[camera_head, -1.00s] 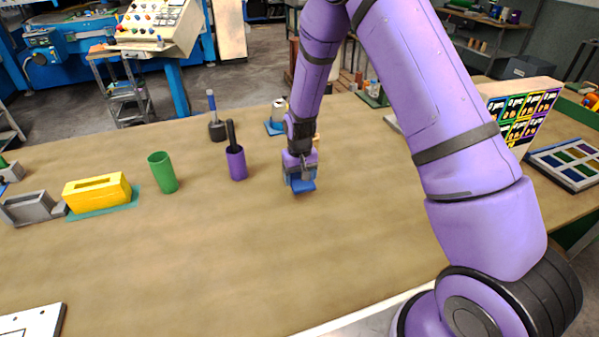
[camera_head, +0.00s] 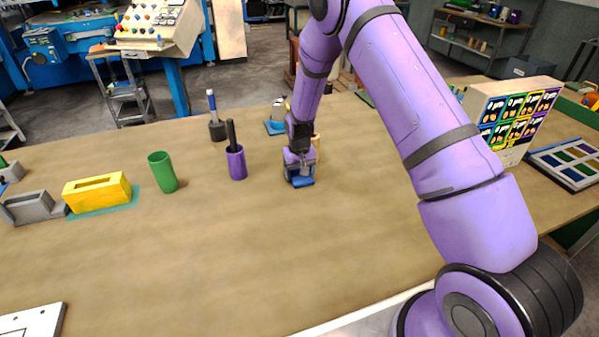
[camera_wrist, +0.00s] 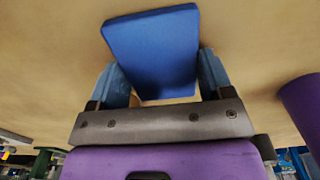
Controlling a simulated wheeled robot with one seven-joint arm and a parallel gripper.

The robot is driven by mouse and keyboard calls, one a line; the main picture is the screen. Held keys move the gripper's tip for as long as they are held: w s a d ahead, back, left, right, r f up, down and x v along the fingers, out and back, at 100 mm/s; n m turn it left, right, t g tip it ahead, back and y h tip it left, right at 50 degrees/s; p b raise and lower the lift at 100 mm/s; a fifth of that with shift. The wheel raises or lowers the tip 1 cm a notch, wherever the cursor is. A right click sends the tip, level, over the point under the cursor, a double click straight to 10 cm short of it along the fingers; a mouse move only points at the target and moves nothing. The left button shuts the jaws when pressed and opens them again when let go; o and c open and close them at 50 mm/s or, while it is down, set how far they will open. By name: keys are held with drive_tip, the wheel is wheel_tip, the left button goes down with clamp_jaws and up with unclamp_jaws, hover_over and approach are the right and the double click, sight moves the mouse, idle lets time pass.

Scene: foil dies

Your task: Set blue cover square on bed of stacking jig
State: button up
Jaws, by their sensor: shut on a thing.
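The blue cover (camera_head: 302,182) is a flat, roughly square block. My gripper (camera_head: 300,175) is shut on it, over the middle of the bench. In the wrist view the cover (camera_wrist: 153,45) sits between the two blue fingers of my gripper (camera_wrist: 163,80), its broad face turned to the camera and slightly skewed. Bare bench shows behind it. I cannot tell the gap between cover and bench. I cannot surely identify the stacking jig; a tan upright piece (camera_head: 316,142) shows just behind my gripper, mostly hidden by it.
A purple holder (camera_head: 236,163) with a dark handle stands left of my gripper, then a green cup (camera_head: 162,172). A yellow slotted block (camera_head: 97,193) and a grey fixture (camera_head: 32,207) are farther left. A picture panel (camera_head: 515,113) stands right.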

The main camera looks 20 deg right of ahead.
drive_tip(key=shift+f, duration=0.1)
drive_tip(key=o, duration=0.9)
